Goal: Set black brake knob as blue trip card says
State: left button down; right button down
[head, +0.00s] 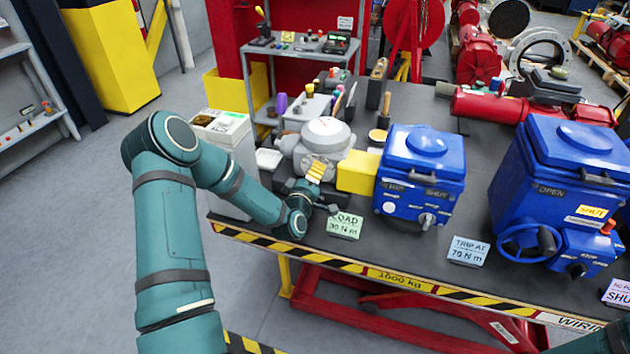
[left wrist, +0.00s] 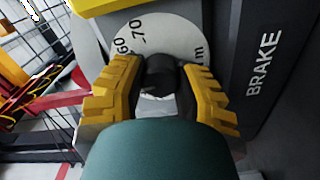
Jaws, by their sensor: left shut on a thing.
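The black brake knob (left wrist: 160,75) sits in front of a pale round dial (left wrist: 185,35) with "60" and "70" readable in the left wrist view. The grey panel beside it is lettered BRAKE (left wrist: 263,65). My left gripper (left wrist: 160,90) is shut on the knob, one yellow finger on each side. Which mark the knob points to cannot be told. In the head view my left gripper (head: 315,173) is at the grey-and-yellow unit (head: 325,133) at the table's left end; the knob is hidden there. The blue trip card (head: 467,251) reads "TRIP AT 70 N m". My right gripper is out of view.
A green card (head: 345,225) reading LOAD lies near the table's (head: 400,238) front edge. A small blue actuator (head: 420,170) stands right of the unit, and a larger blue one with a handwheel (head: 560,185) further right. A grey shelf cart (head: 300,50) stands behind.

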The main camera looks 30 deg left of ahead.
pick_arm(q)
jog(key=m+b, duration=0.3)
jog(key=shift+a+m, duration=0.1)
jog(key=shift+m, duration=0.3)
jog(key=m+b, duration=0.4)
jog(key=b, duration=0.1)
jog(key=shift+r+m, duration=0.1)
jog(key=shift+m, duration=0.2)
jog(key=m+b, duration=0.1)
jog(key=m, duration=0.1)
jog(key=shift+r+m, duration=0.15)
jog(key=shift+m, duration=0.15)
jog(key=shift+w+r+m+b, duration=0.1)
jog(key=shift+m+b, duration=0.2)
jog(key=shift+m, duration=1.8)
jog(key=c, duration=0.8)
grip_release()
jog(key=shift+o, duration=1.1)
